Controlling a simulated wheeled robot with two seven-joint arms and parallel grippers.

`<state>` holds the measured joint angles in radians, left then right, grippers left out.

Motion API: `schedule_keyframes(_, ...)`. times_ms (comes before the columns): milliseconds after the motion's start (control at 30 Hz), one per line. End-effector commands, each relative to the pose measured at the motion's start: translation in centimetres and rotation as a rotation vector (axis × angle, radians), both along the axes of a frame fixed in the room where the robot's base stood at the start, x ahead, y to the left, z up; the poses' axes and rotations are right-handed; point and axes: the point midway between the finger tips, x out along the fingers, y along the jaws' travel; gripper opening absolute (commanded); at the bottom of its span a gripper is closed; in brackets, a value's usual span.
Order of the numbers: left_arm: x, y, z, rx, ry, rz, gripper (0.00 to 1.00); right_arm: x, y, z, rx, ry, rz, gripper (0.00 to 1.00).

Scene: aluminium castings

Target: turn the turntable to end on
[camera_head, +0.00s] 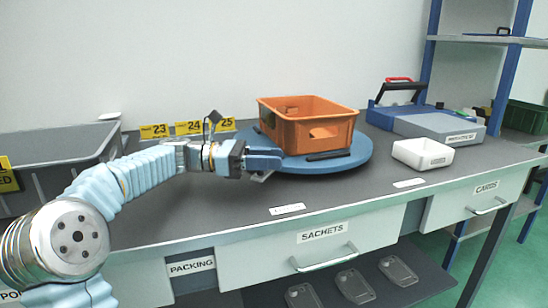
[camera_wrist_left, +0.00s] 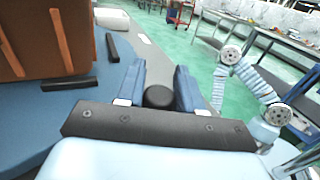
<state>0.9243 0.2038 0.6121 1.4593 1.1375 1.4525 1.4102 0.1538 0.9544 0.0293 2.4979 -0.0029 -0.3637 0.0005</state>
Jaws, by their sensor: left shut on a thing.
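The blue round turntable (camera_head: 335,163) lies on the grey bench and carries an orange crate (camera_head: 318,130). My left gripper (camera_head: 265,160) is at the turntable's left front edge. In the left wrist view a black round knob (camera_wrist_left: 159,96) sits between its two blue fingers, and the gripper is shut on it. The knob is hidden in the head view. The turntable (camera_wrist_left: 80,120) and the crate (camera_wrist_left: 40,40) fill the left of the wrist view. Black strips (camera_head: 328,155) lie on the turntable beside the crate. My right gripper is not in view.
A grey bin (camera_head: 60,145) stands at the left. Yellow tags 23, 24 and 25 (camera_head: 188,128) are behind my arm. A blue-grey box (camera_head: 440,124) is at the back right. The bench front is clear.

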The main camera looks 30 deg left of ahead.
Motion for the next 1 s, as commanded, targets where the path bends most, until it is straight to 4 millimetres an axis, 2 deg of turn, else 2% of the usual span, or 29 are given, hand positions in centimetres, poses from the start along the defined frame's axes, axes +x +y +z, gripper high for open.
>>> schedule_keyframes(500, -0.10, 0.53, -0.20, 0.003, 0.003, 0.009, 0.00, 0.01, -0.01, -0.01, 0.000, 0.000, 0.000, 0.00)
schedule_keyframes(533, -0.10, 0.53, -0.19, 0.003, 0.003, 0.009, 0.41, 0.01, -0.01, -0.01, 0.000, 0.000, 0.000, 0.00)
schedule_keyframes(633, -0.10, 0.46, -0.14, 0.002, 0.002, 0.008, 0.56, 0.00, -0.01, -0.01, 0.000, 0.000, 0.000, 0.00)
schedule_keyframes(900, -0.13, 0.36, -0.07, 0.001, 0.001, 0.005, 0.57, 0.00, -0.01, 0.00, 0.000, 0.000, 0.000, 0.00)
schedule_keyframes(1000, -0.33, 0.97, -0.05, 0.001, 0.000, 0.006, 0.57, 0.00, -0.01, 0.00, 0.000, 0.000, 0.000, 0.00)
